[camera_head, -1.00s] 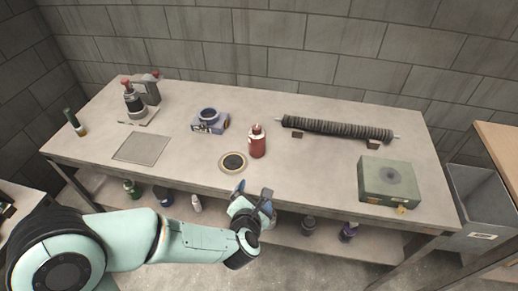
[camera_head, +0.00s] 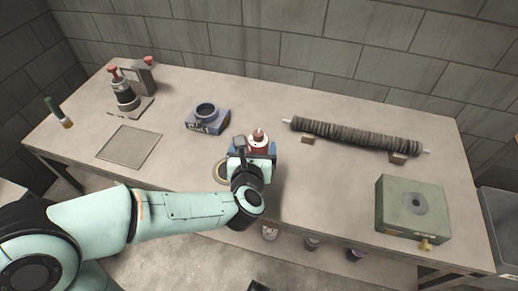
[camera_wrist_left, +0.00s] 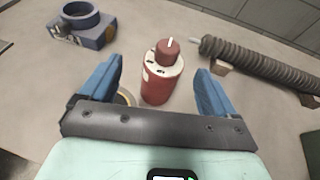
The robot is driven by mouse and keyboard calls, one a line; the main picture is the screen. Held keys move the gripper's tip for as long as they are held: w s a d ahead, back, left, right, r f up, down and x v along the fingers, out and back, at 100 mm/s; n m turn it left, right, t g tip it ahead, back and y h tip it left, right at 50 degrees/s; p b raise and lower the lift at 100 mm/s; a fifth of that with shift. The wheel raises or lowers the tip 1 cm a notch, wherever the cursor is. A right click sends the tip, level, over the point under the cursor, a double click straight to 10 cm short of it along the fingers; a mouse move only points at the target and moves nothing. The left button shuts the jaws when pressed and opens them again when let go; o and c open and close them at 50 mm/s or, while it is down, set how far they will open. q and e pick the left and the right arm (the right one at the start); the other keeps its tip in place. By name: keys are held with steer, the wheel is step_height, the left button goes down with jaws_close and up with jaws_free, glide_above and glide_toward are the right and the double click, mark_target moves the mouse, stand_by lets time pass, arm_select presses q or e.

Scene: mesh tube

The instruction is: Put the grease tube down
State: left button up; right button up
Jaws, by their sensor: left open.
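A red capped container (camera_head: 258,137), seemingly the grease tube, stands upright on the workbench (camera_head: 330,190). It also shows in the left wrist view (camera_wrist_left: 158,86), with a pale top and a red cap. My left gripper (camera_head: 254,149) is open at the container. In the wrist view its blue fingers (camera_wrist_left: 158,85) are apart, one on each side, with a visible gap to the container. A round pad with a yellowish rim (camera_head: 219,171) lies just left of the container, mostly hidden by my gripper. My right gripper is not in view.
A blue ring-shaped fixture (camera_head: 207,118) stands behind left. A ribbed dark roller (camera_head: 355,135) rests on supports at the back right. A green box (camera_head: 412,208) stands at the right. A press-like device (camera_head: 126,95), a flat plate (camera_head: 129,146) and a green bottle (camera_head: 58,112) are at the left.

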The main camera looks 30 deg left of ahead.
mark_target(258, 143)
arm_select(q)
steer(key=x, duration=0.2)
steer(key=shift+w+a+f, duration=0.1)
steer(key=shift+w+f, duration=0.05)
steer(key=shift+w, duration=0.2)
steer(key=w+f, duration=0.1)
steer(key=w, duration=0.1)
steer(key=w+a+f, duration=0.1)
steer(key=shift+w+f+b, duration=0.15)
steer(key=shift+w+b, duration=0.15)
steer(key=shift+w, duration=0.1)
steer(key=shift+w+a, duration=0.15)
steer(key=shift+w, duration=0.15)
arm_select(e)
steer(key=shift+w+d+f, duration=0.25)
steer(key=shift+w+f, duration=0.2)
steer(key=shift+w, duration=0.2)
arm_select(q)
steer(key=c, duration=1.2)
steer(key=shift+o, duration=0.2)
